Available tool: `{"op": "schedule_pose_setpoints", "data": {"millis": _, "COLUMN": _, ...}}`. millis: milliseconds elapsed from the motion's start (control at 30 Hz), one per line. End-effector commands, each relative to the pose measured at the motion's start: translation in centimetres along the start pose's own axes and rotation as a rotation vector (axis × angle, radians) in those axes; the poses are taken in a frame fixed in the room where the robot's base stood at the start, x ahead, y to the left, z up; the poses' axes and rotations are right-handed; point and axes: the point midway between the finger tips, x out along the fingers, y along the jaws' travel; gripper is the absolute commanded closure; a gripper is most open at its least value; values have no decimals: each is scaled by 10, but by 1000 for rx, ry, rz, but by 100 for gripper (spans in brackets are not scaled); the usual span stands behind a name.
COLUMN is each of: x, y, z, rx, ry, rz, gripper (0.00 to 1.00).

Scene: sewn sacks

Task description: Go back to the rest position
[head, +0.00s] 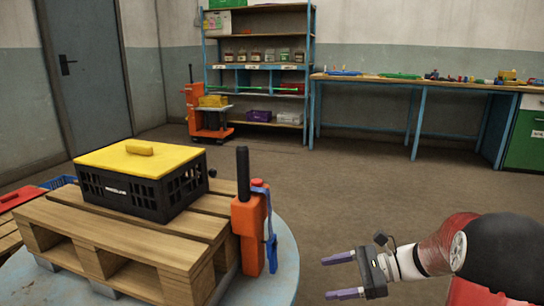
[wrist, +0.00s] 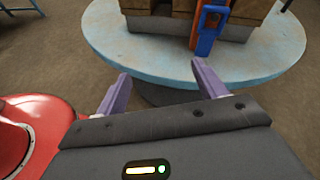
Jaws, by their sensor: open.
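My gripper (head: 345,275) is open and empty, with its two purple fingers spread apart. In the head view it hangs at the lower right, right of the round table and clear of it. In the wrist view my gripper (wrist: 160,85) points toward the near rim of the pale blue round table (wrist: 130,55), with nothing between the fingers. My red and black arm fills the lower right corner of the head view.
A wooden pallet (head: 150,245) on the table bears a black crate (head: 125,195) with a yellow lid. An orange device (head: 249,230) with a black handle and blue strap stands at its right side. Shelves (head: 258,60) and a workbench (head: 440,85) line the back wall. The middle floor is clear.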

Motion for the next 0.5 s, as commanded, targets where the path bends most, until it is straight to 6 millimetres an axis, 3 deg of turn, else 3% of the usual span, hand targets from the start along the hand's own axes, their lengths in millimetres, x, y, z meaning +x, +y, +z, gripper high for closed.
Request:
{"op": "schedule_pose_setpoints", "data": {"millis": 267, "x": 18, "y": 69, "z": 46, "rx": -345, "ry": 317, "rz": 226, "gripper": 29}}
{"op": "schedule_pose_setpoints", "data": {"millis": 500, "x": 4, "y": 140, "z": 71, "rx": -812, "ry": 667, "rz": 475, "gripper": 29}}
